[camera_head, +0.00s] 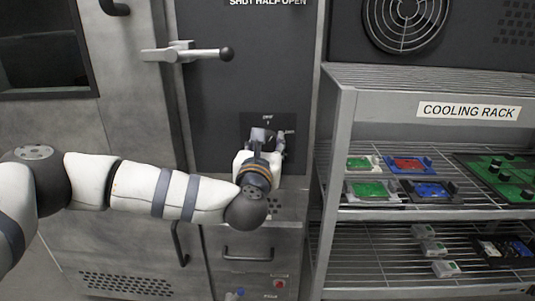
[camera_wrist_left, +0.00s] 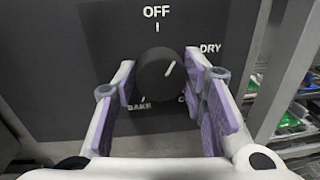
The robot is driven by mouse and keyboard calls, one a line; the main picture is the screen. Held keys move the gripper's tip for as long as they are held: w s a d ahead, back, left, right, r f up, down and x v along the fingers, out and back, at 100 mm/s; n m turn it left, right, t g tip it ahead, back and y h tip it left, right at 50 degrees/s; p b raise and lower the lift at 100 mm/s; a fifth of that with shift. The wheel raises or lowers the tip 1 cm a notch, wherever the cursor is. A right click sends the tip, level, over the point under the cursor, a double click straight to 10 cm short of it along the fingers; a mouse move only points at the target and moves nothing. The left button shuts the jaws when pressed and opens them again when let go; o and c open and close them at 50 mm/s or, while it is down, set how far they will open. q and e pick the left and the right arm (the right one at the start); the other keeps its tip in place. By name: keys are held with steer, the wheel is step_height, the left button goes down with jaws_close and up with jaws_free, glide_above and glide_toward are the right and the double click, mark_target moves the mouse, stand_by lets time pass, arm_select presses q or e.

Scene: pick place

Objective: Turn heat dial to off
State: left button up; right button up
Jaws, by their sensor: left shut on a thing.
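The heat dial (camera_wrist_left: 160,76) is a round black knob on a dark panel, with OFF above it, DRY at upper right, BAKE at lower left and a partly hidden label starting with C at lower right. Its white pointer line slants up and right, between OFF and DRY. My left gripper (camera_head: 266,140) is at the panel in the head view, where it hides most of the dial. In the left wrist view its purple-padded fingers (camera_wrist_left: 163,84) stand on either side of the dial, shut on it. My right gripper is in neither view.
A cooling rack (camera_head: 345,165) with wire shelves and coloured boards stands close to the right. A lever handle with a black ball (camera_head: 226,54) sticks out above the dial. A drawer handle (camera_head: 248,254) is below. A large grey door is at left.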

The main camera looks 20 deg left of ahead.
arm_select(q)
steer(key=n+b, duration=0.3)
steer(key=n, duration=0.1)
steer(key=shift+a+f+b, duration=0.1)
steer(key=shift+f+b, duration=0.15)
steer(key=shift+b, duration=0.15)
steer(key=shift+r+n+t+b, duration=0.15)
steer(key=shift+n+t+b, duration=0.15)
steer(key=shift+n+b, duration=0.65)
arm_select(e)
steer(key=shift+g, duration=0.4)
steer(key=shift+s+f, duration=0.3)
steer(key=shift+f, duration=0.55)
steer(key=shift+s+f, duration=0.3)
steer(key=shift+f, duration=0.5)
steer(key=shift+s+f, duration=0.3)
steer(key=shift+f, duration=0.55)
arm_select(q)
steer(key=shift+n, duration=0.25)
steer(key=o, duration=1.2)
steer(key=shift+c, duration=0.2)
steer(key=s+d, duration=0.2)
steer(key=s, duration=1)
steer(key=shift+d+f, duration=0.2)
steer(key=shift+f, duration=0.05)
